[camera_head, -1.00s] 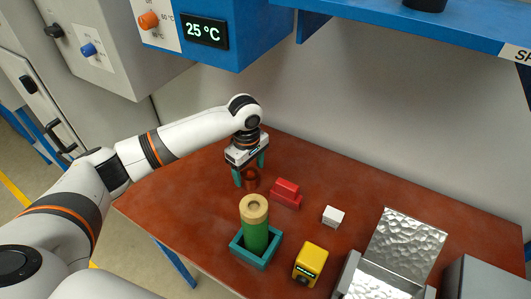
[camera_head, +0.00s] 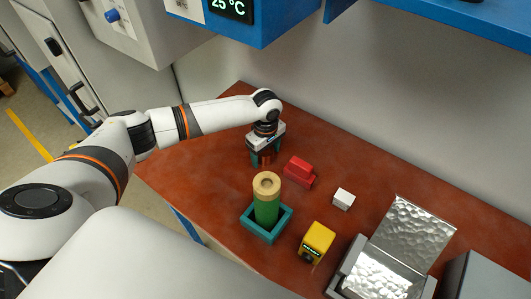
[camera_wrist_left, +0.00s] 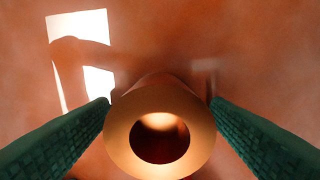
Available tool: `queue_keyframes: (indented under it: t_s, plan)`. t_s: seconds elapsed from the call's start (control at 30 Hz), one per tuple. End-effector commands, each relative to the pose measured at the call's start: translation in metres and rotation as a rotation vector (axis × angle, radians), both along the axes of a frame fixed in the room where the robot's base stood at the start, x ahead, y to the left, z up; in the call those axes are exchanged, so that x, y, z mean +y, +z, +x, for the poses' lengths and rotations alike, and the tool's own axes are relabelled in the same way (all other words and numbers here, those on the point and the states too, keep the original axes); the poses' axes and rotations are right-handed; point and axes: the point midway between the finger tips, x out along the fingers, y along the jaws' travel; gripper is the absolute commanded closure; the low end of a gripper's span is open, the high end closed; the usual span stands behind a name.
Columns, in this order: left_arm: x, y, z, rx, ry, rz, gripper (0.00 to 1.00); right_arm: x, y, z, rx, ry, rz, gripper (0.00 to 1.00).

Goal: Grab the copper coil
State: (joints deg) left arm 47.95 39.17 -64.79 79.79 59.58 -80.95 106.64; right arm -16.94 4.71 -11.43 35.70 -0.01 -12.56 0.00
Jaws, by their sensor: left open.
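The copper coil (camera_wrist_left: 122,135) is a hollow copper-coloured ring or cylinder. In the left wrist view it sits upright between the two fingers, its open top facing the camera. In the head view it is mostly hidden by my left gripper (camera_head: 264,160), which points down at the table's back left. The green fingers are open, one on each side of the coil. Contact between fingers and coil cannot be told. My right gripper is not in view.
A red block (camera_head: 299,171) stands close right of my left gripper. A white cube (camera_head: 343,199), a yellow device (camera_head: 317,240) and a metal box (camera_head: 412,232) are farther right.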

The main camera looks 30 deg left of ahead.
Motion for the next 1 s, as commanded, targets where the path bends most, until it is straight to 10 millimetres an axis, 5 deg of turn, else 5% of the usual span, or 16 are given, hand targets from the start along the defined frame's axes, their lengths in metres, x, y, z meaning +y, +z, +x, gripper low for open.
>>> queue_keyframes:
  t_s: [0.07,0.4,0.77,1.0]
  plan:
    - [0.0,0.0,0.0,0.0,0.0,0.0,0.28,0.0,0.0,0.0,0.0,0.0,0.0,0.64]
    - [0.0,0.001,0.0,-0.001,0.0,0.0,0.8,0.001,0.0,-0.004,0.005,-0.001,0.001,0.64]
    - [0.0,0.005,0.001,-0.002,-0.001,-0.002,0.8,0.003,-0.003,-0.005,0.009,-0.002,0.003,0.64]
    - [-0.001,0.033,0.001,-0.004,-0.002,-0.003,0.8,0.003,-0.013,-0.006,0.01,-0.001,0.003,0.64]
